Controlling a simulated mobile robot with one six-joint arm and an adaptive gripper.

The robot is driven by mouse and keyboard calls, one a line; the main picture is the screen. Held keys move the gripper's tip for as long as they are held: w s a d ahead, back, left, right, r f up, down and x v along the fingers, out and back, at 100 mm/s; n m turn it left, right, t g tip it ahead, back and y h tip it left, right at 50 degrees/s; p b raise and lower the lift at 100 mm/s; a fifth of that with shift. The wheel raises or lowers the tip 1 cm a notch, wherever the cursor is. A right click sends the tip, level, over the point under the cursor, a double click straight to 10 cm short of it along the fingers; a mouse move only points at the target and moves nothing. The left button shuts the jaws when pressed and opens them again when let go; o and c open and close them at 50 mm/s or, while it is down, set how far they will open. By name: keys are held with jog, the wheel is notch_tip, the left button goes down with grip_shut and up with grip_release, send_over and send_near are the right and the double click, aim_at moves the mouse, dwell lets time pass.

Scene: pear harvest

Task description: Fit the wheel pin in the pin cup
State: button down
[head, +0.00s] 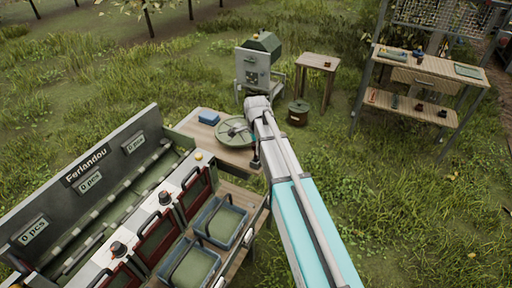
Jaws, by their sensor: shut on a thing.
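My gripper (255,161) shows as a small dark shape below the end of my arm, at the right edge of the small wooden table. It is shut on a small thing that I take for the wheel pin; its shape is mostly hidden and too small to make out. A round green wheel-like disc (232,132) with a pale spoke across it lies on the table, just left of my gripper. I cannot make out the pin cup.
The wooden table (197,129) also bears a blue box (209,117). A sorting machine (120,165) with blue crates (221,222) fills the lower left. A green-roofed machine (257,62), a stool (317,63), a dark bucket (298,113) and a workbench (428,72) stand behind. Grass lies open right.

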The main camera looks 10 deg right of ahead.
aim_at(256, 157)
jog(key=shift+f+b, duration=2.4)
jog(key=shift+f, duration=0.05)
dwell(1.3)
jog(key=shift+c, duration=0.8)
grip_release()
jog(key=shift+o, duration=0.2)
jog(key=shift+o, duration=0.6)
jog(key=shift+r, duration=0.2)
jog(key=shift+r+p, duration=2.85)
jog(key=shift+p, duration=0.2)
jog(key=shift+s, duration=0.15)
